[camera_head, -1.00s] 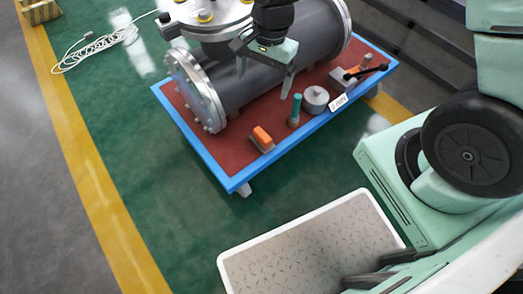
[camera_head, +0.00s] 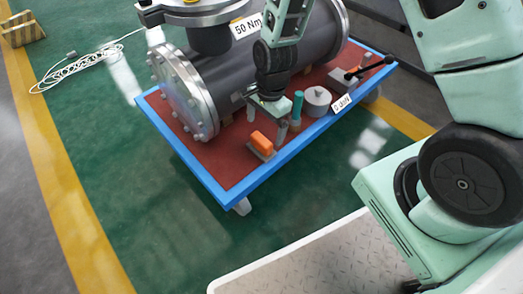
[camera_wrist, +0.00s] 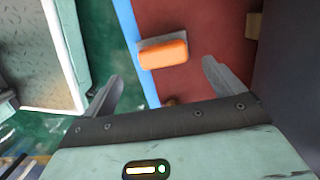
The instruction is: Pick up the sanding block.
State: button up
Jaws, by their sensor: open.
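The sanding block (camera_head: 261,142) looks like an orange block on a thin grey base. It lies on the red top of the blue-edged platform (camera_head: 213,187), near the front edge. In the wrist view the sanding block (camera_wrist: 163,52) lies across the gap between the fingers, beyond their tips. My gripper (camera_head: 267,117) is open and empty, just behind and above the block. Both fingers of my gripper (camera_wrist: 163,72) show in the wrist view, apart from the block.
The grey flanged shell (camera_head: 235,75) stands close behind my gripper. A teal-topped cylinder (camera_head: 297,106), a round grey weight (camera_head: 317,101) and a black-levered device (camera_head: 345,80) stand to the right. A coiled white cable (camera_head: 75,72) lies on the floor.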

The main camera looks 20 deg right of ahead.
aim_at(262, 139)
jog(key=shift+w+a+f+b, duration=0.1)
jog(key=shift+a+f+b, duration=0.05)
jog(key=shift+f+b, duration=0.8)
jog(key=shift+s+a+f+b, duration=0.15)
jog(key=shift+f+b, duration=0.45)
jog(key=shift+f, duration=0.6)
jog(key=shift+w+a+f+b, duration=0.2)
jog(key=shift+f+b, duration=0.55)
jog(key=shift+f, duration=0.35)
jog(key=shift+r, duration=0.1)
jog(key=c, duration=1.2)
jog(key=shift+c, duration=0.2)
jog(key=shift+r, duration=0.1)
notch_tip(262, 139, up, 10)
jog(key=p, duration=0.6)
